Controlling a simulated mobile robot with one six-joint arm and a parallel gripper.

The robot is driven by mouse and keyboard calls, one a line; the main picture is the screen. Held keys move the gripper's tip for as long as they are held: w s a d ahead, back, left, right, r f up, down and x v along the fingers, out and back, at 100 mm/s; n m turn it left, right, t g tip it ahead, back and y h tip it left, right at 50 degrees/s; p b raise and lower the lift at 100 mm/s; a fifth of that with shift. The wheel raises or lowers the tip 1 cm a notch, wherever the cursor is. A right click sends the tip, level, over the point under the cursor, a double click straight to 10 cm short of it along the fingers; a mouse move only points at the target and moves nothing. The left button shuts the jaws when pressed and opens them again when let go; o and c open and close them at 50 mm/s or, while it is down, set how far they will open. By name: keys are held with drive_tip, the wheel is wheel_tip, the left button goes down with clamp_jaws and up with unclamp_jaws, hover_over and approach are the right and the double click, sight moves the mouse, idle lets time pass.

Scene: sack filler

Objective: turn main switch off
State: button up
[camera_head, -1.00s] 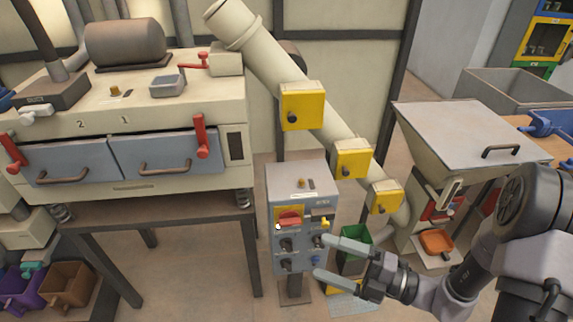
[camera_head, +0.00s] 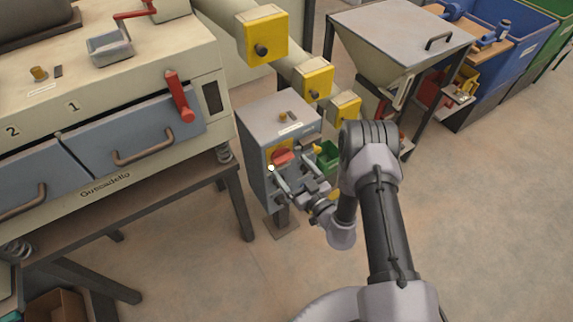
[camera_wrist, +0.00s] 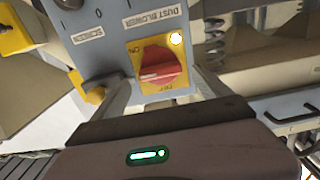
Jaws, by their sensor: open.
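The main switch (camera_head: 282,156) is a red rotary knob on a yellow plate, on the front of a grey control box (camera_head: 279,118) on a post. In the wrist view the red knob (camera_wrist: 160,66) is close and central, with ON and OFF lettering on its plate; its exact setting is hard to read. A small lamp (camera_wrist: 177,38) at the plate's corner is lit. My gripper (camera_head: 294,174) is open and empty in front of the box. In the wrist view its fingers (camera_wrist: 163,82) are spread on either side of the yellow plate, apart from the knob.
A machine with grey drawers (camera_head: 135,135) stands left. A pipe with yellow boxes (camera_head: 262,40) runs behind, a hopper (camera_head: 400,40) stands behind right. Floor on the right is clear.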

sight(286, 162)
drive_tip(key=shift+x, duration=1.7)
drive_tip(key=c, duration=1.4)
drive_tip(key=shift+o, duration=0.2)
